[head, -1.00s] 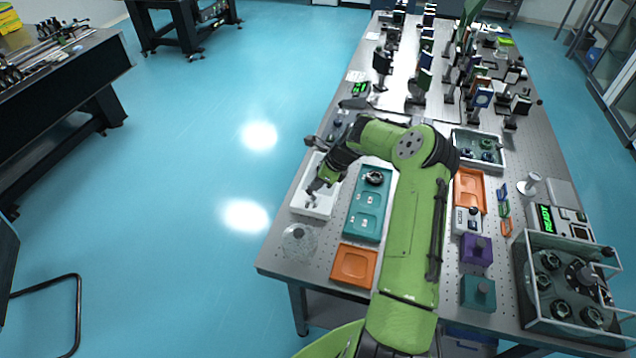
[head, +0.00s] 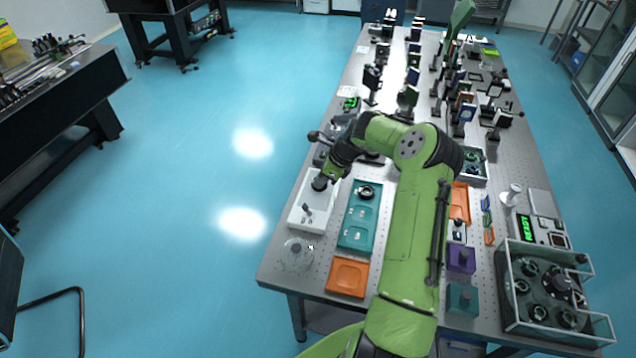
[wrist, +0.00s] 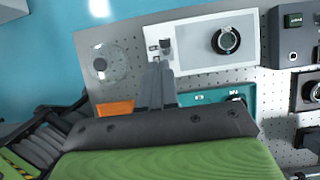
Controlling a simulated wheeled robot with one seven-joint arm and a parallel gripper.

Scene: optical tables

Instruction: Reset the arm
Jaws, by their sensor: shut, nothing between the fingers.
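My gripper (wrist: 158,85) is shut and empty. In the wrist view its fingers lie together in front of the near edge of a white tray (wrist: 192,68). In the head view my green arm bends left across the table and its hand is above the far right part of the white tray (head: 294,222); the fingertips are hard to make out there. The tray holds a black ring-shaped part (wrist: 226,40) and a small dark post-like part (wrist: 165,47), both apart from the fingers.
A teal tray (head: 347,243) stands beside the white one, with an orange tray (head: 347,277) and a clear disc (head: 296,255) nearer. Purple (head: 461,260) and teal blocks and a railed carousel (head: 545,295) stand right. Optics crowd the far table.

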